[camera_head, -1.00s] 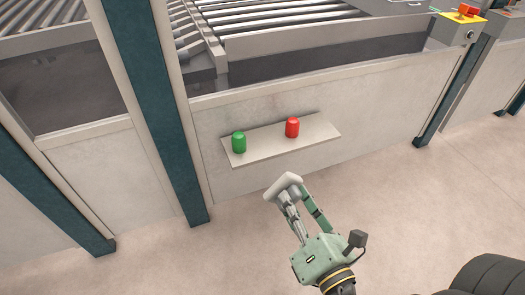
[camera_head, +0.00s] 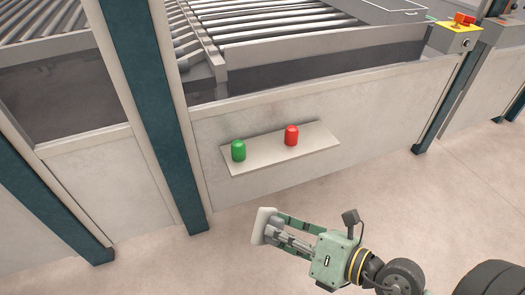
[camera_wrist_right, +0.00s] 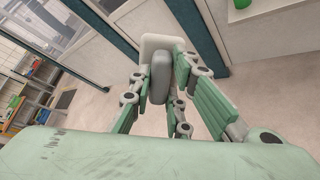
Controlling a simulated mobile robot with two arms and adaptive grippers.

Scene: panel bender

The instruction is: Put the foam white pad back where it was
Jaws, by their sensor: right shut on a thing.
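The white foam pad (camera_head: 264,225) is a small pale block at the tip of my right gripper (camera_head: 274,230). In the right wrist view the pad (camera_wrist_right: 160,44) shows beyond the fingers, with a grey part (camera_wrist_right: 160,78) between them. My right gripper (camera_wrist_right: 160,85) is shut on it. My left gripper is not in view.
A narrow pale shelf (camera_head: 265,152) on the machine's front panel carries a green cylinder (camera_head: 238,150) and a red cylinder (camera_head: 291,135). A dark teal post (camera_head: 150,110) stands left of it. A roller bed (camera_head: 270,30) lies above. The floor (camera_head: 400,190) in front is clear.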

